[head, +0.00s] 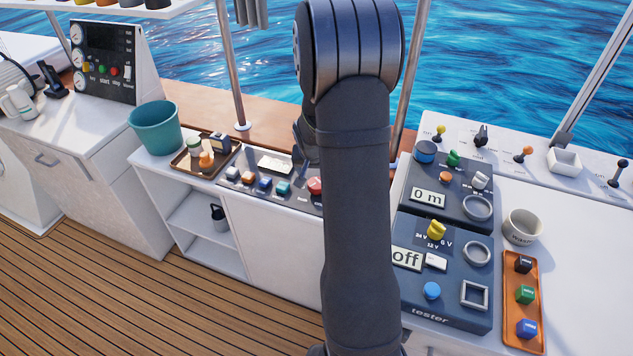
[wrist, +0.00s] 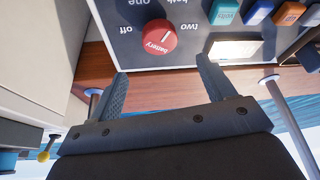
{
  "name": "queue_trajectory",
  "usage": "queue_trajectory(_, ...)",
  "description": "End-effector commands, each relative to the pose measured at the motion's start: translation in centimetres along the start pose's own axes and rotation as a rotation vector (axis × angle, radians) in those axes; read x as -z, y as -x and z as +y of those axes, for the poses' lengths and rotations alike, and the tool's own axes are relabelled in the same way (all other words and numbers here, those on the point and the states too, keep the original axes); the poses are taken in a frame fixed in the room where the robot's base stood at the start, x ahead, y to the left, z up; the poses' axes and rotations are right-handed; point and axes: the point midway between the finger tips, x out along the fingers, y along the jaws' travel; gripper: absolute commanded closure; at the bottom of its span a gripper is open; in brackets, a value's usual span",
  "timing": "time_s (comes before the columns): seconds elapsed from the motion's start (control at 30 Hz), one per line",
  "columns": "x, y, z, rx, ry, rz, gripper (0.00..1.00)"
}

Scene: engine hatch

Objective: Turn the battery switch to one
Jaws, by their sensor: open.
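The battery switch (wrist: 157,37) is a round red knob on a dark panel, upside down in the wrist view. The labels off, one, both and two stand around it. A short white mark on the knob slants toward the upper right, on the side of both and two; its exact setting is hard to tell. My gripper (wrist: 161,66) is open and empty, its fingers spread either side of the knob in the picture, apparently short of touching it. In the head view the red knob (head: 315,186) shows at my arm's left edge; the fingers are mostly hidden behind the arm.
Several coloured buttons (wrist: 257,12) and a pale display (wrist: 236,50) share the panel. In the head view a brown tray (head: 183,167) and a teal bucket (head: 155,128) stand left. The tester (head: 455,312) stands right of my arm. A metal post (head: 233,70) rises behind the panel.

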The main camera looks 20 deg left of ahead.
Motion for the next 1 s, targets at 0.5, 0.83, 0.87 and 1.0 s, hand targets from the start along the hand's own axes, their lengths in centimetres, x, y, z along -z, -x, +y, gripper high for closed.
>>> queue_trajectory(0.5,-0.1,-8.2,0.0,-0.001,0.001,-0.003,0.25)
queue_trajectory(0.83,0.0,-9.7,0.0,0.0,0.0,0.0,0.25)
queue_trajectory(0.87,0.0,-9.7,0.0,0.0,0.0,0.0,0.25)
queue_trajectory(1.0,0.0,-9.7,0.0,0.0,0.0,0.0,0.25)
